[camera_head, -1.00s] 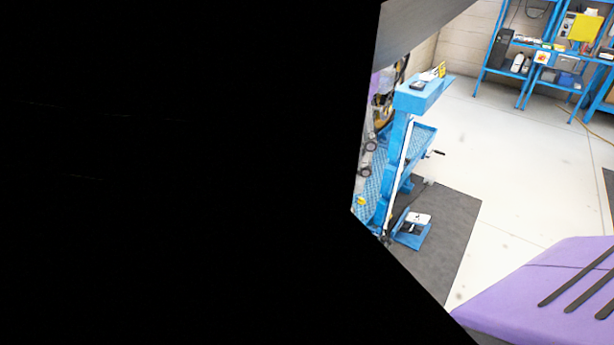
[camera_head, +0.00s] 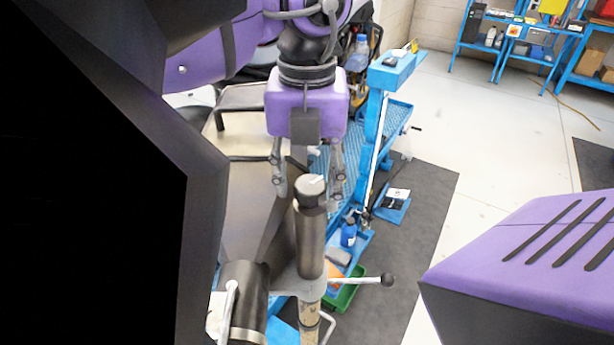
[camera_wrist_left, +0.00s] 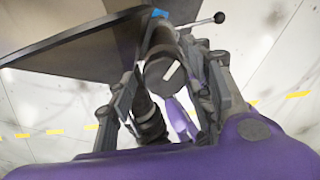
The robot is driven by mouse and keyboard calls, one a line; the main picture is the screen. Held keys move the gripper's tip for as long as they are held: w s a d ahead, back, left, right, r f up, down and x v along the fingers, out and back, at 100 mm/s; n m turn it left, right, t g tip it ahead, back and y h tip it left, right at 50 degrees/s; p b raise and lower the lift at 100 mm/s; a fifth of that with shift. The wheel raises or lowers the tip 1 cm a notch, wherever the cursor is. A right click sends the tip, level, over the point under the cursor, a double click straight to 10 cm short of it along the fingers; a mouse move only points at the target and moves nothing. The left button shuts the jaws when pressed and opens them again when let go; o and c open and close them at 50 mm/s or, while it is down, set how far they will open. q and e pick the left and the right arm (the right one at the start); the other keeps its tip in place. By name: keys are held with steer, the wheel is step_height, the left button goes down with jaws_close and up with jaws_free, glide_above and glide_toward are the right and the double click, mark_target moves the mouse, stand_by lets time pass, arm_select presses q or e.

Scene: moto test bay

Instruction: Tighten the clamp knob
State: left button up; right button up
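The clamp knob (camera_head: 311,186), a dark round cap with a grey top and a white line, sits on an upright dark cylinder. It also shows in the left wrist view (camera_wrist_left: 164,72), between the fingers. My left gripper (camera_head: 308,194), with a purple body, points down just behind and above the knob in the head view. Its fingers stand apart on either side, with gaps visible. In the left wrist view, my left gripper (camera_wrist_left: 170,100) is open. I cannot tell how far the fingertips reach down. My right gripper is not in view.
A thin lever with a black ball (camera_head: 387,280) sticks out right below the cylinder. A blue lift frame (camera_head: 375,120) stands behind, with a blue bottle (camera_head: 348,232) and green tray (camera_head: 345,292) low down. Blue shelves (camera_head: 500,45) stand far right. The floor between is mostly clear.

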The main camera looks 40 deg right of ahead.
arm_select(q)
steer(key=c, duration=0.8)
steer(key=shift+c, duration=0.2)
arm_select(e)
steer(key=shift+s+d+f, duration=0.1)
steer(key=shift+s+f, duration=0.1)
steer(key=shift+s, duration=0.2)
